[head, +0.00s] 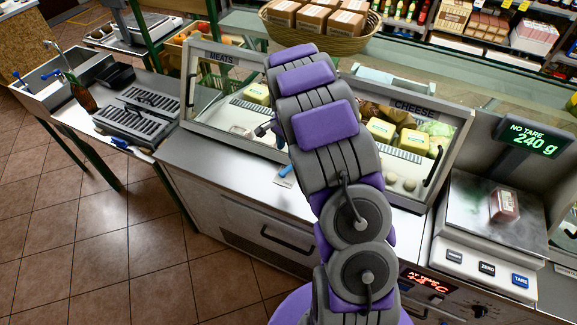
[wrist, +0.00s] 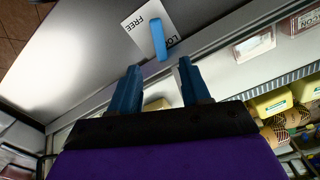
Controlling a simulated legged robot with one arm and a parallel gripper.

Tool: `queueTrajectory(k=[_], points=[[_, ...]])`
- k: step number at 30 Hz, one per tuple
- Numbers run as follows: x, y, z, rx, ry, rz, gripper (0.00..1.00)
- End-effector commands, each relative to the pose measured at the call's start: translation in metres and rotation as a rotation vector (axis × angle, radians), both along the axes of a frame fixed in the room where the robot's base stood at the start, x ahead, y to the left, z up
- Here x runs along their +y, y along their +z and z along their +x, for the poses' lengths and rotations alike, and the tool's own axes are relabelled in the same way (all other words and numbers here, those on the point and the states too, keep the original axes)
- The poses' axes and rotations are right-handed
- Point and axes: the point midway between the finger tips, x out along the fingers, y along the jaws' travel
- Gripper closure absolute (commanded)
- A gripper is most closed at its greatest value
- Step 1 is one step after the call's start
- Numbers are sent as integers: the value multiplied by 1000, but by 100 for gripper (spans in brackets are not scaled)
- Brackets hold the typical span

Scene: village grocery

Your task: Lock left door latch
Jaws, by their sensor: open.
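A blue latch lever (wrist: 157,38) stands on a white label (wrist: 137,22) marked FREE and LO..., on the steel counter ledge. In the wrist view the lever lies between the two words; I cannot tell which setting it is in. The latch also shows in the head view (head: 285,170), just left of my arm, below the left glass door (head: 222,85) headed MEATS. That door looks closed. My gripper (wrist: 158,68) is open and empty, its two blue fingers just short of the lever and apart from it. In the head view my arm hides most of the gripper.
The right door headed CHEESE (head: 413,107) has a dark handle. A scale (head: 490,235) holding a packet stands at the right. A slotted steel tray (head: 140,115) and a sink are at the left. The tiled floor (head: 90,230) in front is clear.

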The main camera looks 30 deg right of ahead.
Motion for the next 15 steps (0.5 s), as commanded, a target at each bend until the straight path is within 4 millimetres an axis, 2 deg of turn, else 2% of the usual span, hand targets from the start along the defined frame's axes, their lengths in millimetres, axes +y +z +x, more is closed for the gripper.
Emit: queueTrajectory(k=[1, 9, 15], points=[[0, -12, -1, 3, 0, 1, 53], [-10, -66, -1, 3, 0, 14, 53], [-8, -89, 0, -2, -1, 10, 53]])
